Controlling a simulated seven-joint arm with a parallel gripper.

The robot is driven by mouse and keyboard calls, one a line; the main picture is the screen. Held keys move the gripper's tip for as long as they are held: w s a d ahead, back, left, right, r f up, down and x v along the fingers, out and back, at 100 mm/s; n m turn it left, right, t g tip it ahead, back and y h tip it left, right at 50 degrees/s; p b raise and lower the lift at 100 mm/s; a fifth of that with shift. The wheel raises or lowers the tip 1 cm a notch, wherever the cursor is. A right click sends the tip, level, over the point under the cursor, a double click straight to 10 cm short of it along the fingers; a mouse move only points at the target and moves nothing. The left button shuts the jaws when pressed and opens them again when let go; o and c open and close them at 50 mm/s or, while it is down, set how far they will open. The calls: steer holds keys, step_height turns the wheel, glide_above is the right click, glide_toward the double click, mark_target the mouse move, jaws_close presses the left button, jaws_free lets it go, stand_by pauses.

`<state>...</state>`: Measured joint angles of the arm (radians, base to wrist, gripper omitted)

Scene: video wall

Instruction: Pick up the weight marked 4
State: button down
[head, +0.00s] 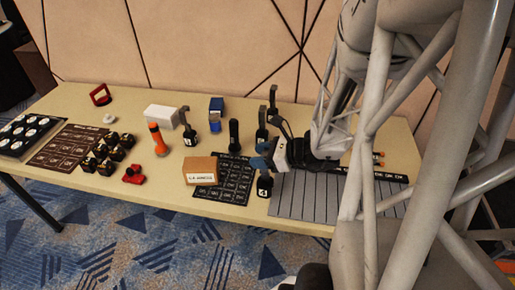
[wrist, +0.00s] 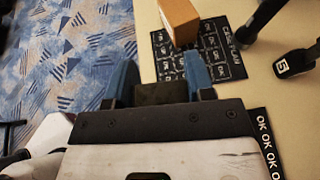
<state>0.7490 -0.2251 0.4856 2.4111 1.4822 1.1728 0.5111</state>
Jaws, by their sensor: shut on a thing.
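My gripper (head: 263,160) has blue fingers and hangs near the front of the table, right of the black card mat. It is shut on a black weight (head: 264,186), whose body with a small white label shows just below the fingers. The label's digit is too small to read surely. In the wrist view the blue fingers (wrist: 160,78) close on the weight's dark top (wrist: 160,94); the rest is hidden. Other black weights with upright handles stand behind: one at left (head: 188,130), one in the middle (head: 234,135), and a weight marked 5 (wrist: 295,62).
A cardboard box (head: 200,171) sits left of my gripper, by the black card mat (head: 236,170). A grey slatted panel (head: 310,196) lies to the right. An orange flashlight (head: 158,140), white box (head: 161,116) and several small black-and-yellow items (head: 108,152) stand farther left.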

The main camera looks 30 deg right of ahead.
steer(key=shift+s+a+r, duration=0.1)
steer(key=shift+s+a, duration=0.15)
steer(key=shift+s, duration=0.45)
stand_by(0.4)
